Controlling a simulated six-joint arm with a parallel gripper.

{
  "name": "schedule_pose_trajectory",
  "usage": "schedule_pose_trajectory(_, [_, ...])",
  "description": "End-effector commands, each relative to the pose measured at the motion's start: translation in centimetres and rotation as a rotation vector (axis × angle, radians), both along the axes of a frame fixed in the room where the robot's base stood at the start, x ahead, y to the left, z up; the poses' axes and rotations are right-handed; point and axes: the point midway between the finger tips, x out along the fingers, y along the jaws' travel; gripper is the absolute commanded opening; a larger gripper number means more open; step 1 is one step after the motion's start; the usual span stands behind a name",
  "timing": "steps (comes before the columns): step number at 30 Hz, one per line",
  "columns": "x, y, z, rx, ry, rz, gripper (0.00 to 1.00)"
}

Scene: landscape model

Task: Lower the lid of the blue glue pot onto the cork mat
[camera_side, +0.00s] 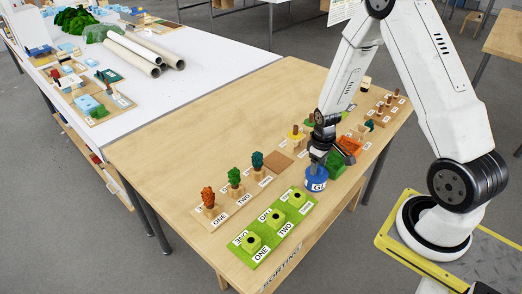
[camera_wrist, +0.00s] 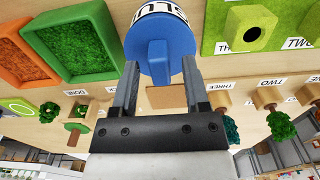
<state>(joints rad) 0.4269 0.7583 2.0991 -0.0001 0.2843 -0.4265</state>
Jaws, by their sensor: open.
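The blue glue pot (camera_side: 316,184) stands on the wooden table, with a white label reading GLUE. In the wrist view its round blue lid (camera_wrist: 178,30) has an upright handle (camera_wrist: 158,62), and the white label (camera_wrist: 160,8) shows just beyond the lid. The lid appears to be on the pot. My gripper (camera_side: 318,160) is directly above the pot. In the wrist view my gripper (camera_wrist: 160,68) is open, with one finger on each side of the handle. Whether the fingers touch it is unclear. The cork mat (camera_side: 279,163) is a bare brown square left of and behind the pot; it also shows in the wrist view (camera_wrist: 166,97).
Small model trees (camera_side: 234,177) stand on blocks to the left. A green tray (camera_side: 336,165) and an orange tray (camera_side: 350,146) are close by on the right. The table's left part is clear.

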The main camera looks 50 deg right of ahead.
Motion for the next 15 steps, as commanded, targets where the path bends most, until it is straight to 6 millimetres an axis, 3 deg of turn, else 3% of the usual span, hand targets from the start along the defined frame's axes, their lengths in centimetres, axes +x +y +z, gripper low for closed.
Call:
schedule_pose_trajectory(6, [0.02, -0.01, -0.01, 0.0, 0.0, 0.0, 0.59])
schedule_pose_trajectory(8, [0.01, -0.01, 0.0, 0.0, 0.0, 0.0, 0.43])
schedule_pose_trajectory(12, [0.01, -0.01, 0.01, 0.0, 0.0, 0.0, 0.0])
schedule_pose_trajectory(15, [0.02, -0.01, 0.01, 0.0, 0.0, 0.0, 0.0])
